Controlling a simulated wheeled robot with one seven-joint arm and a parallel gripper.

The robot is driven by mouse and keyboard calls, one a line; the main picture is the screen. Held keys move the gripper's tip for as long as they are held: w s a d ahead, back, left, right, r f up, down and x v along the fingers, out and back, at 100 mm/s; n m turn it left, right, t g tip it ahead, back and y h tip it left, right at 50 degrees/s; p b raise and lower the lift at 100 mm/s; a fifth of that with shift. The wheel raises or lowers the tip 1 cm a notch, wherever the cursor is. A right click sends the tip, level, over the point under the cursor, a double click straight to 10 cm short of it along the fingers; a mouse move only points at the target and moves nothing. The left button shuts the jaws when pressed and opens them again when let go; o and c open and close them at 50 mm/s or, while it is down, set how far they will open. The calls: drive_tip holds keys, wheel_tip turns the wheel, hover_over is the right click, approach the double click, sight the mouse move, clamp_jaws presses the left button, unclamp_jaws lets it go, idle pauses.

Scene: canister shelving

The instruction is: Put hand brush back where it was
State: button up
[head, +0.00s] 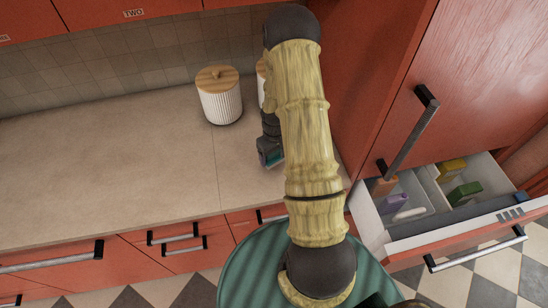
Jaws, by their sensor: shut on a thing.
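My gripper (270,158) is low over the counter, left of my forearm and partly hidden by it. It is shut on a small dark and teal thing, which I take to be the hand brush (274,157). Most of that thing is hidden by the gripper and arm, so its shape and bristles do not show. I cannot tell whether it touches the counter.
A white ribbed canister (220,98) with a wooden lid stands on the counter (110,150); another (261,72) is mostly behind my arm. At right, an open drawer (456,231) holds several coloured items. A tall red cabinet (450,80) stands above it. The left counter is clear.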

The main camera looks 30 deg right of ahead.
sight(274, 158)
drive_tip(key=shift+w+f+p, duration=0.1)
drive_tip(key=shift+f+p, duration=0.25)
drive_tip(key=shift+f, duration=1)
drive_tip(key=shift+f, duration=0.15)
drive_tip(key=o, duration=0.9)
drive_tip(key=shift+r, duration=0.25)
drive_tip(key=shift+r+b, duration=2.2)
drive_tip(key=shift+r, duration=3.7)
